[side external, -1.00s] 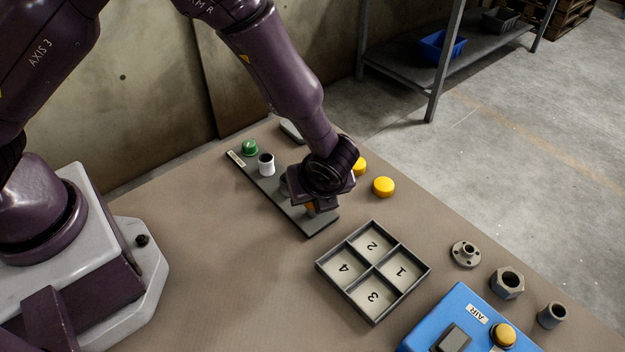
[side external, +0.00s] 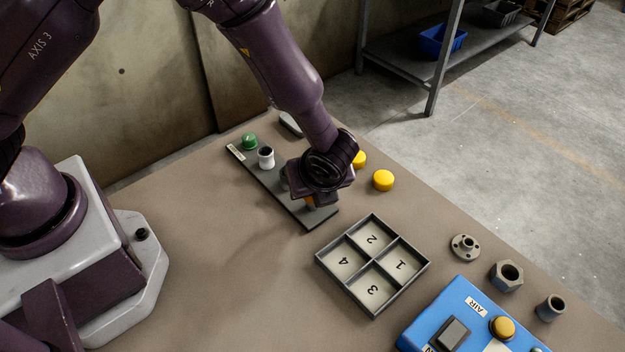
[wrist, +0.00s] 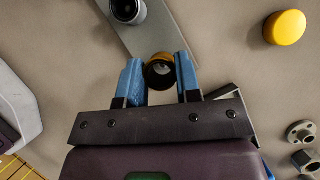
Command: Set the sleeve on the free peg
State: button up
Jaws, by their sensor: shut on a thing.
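The orange sleeve (wrist: 151,75) is between the blue fingers of my gripper (wrist: 160,78), which is shut on it. In the side view my gripper (side external: 312,200) is low over the near end of the dark peg board (side external: 283,198), and only a bit of orange shows below it. A pale shape shows inside the sleeve's bore; I cannot tell whether it is around a peg. A white sleeve (side external: 267,160) stands upright toward the board's far end. A grey round part (wrist: 128,10) stands on the board in the wrist view. My wrist hides part of the board.
A tray with numbered compartments (side external: 346,289), a blue AIR box (side external: 440,318), a flange (side external: 464,247) and a nut (side external: 507,276) are nearer. The table left of the board is clear.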

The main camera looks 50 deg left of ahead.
jog(key=shift+f, duration=1.35)
dwell(1.2)
jog(key=o, duration=1.4)
jog(key=shift+o, duration=0.2)
jog(key=shift+r, duration=3)
